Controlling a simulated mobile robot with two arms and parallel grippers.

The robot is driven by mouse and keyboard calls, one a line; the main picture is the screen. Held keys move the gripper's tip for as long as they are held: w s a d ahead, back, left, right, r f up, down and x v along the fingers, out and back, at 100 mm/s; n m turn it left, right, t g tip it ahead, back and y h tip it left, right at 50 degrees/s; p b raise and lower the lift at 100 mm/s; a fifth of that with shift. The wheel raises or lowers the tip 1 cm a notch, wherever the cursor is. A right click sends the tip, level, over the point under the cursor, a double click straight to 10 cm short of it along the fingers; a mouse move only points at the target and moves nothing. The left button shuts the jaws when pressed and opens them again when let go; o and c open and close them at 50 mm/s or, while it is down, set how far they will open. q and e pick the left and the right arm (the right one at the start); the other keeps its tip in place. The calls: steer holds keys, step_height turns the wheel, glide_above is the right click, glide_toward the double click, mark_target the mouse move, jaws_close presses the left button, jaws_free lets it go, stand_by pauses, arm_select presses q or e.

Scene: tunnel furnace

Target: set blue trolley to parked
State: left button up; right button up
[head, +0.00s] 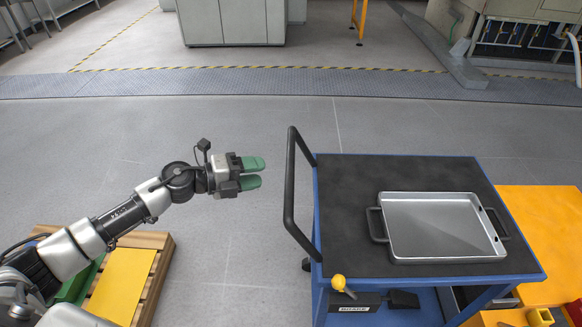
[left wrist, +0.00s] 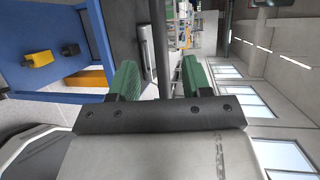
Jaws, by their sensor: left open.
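The blue trolley (head: 318,215) stands right of centre in the head view, with a dark top and a black push handle (head: 290,185) on its left side. A lever with a yellow knob (head: 338,283) sits at its near left edge. My left gripper (head: 262,172) is open and empty, a little left of the handle and apart from it. In the left wrist view, the green fingertips (left wrist: 158,78) are spread, with the dark handle bar (left wrist: 163,45) seen between them and the blue frame to the left. My right gripper is in neither view.
A metal tray (head: 440,225) with dark handles lies on the trolley top. An orange surface (head: 545,230) stands right of the trolley. A wooden pallet (head: 155,265) with a yellow sheet (head: 122,285) is at the lower left.

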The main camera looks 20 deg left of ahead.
mark_target(291, 168)
arm_select(q)
steer(key=p+x, duration=0.1)
steer(key=x, duration=0.8)
steer(key=shift+w+d, duration=0.15)
steer(key=shift+w, duration=0.05)
steer(key=shift+c, duration=0.2)
jaws_close()
